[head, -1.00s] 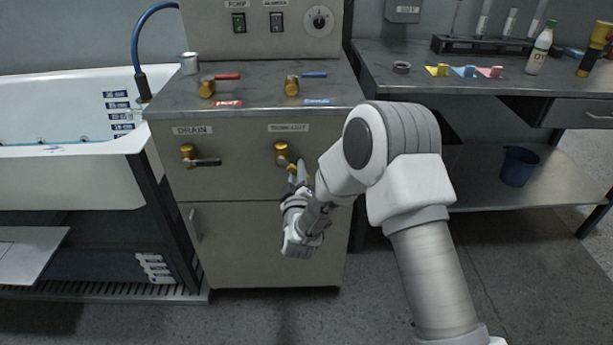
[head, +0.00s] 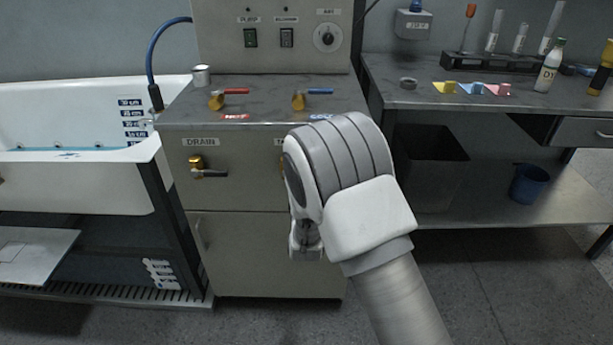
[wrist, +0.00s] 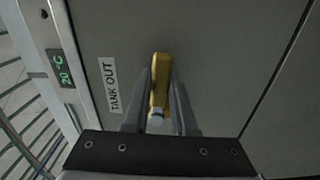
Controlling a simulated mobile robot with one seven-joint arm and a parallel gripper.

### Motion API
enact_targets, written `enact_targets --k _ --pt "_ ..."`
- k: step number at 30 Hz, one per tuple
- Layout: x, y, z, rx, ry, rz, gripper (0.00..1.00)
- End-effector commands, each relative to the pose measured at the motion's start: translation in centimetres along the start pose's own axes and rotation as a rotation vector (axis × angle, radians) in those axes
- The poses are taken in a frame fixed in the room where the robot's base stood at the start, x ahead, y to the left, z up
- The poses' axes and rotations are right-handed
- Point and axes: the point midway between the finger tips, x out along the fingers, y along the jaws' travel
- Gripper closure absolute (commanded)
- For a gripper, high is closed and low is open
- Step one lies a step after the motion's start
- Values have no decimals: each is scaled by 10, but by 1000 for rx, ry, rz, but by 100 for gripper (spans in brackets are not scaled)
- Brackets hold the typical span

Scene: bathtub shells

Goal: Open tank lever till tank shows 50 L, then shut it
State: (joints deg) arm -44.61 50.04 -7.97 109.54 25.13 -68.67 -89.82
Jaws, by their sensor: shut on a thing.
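The tank-out valve lever (wrist: 160,86) is brass with a grey end and sits on the grey cabinet front, beside the label "TANK OUT" (wrist: 112,88). In the wrist view my gripper (wrist: 161,90) is shut on it, with one finger on each side. In the head view my arm hides the lever, most of its label and my gripper. I cannot tell how far the lever is turned. No readable litre value shows.
The grey cabinet (head: 265,255) also carries the drain valve (head: 198,167), its handle pointing right, and hot (head: 217,100) and cold (head: 299,99) taps on top. The white bathtub (head: 70,190) stands left, some blue water inside. A bench (head: 440,97) stands right. A green display (wrist: 66,67) reads 20 °C.

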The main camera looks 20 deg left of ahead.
Motion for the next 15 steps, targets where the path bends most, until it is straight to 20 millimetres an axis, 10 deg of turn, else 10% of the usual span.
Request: enact_targets --k 15 --pt "0 4 1 -75 -2 0 100"
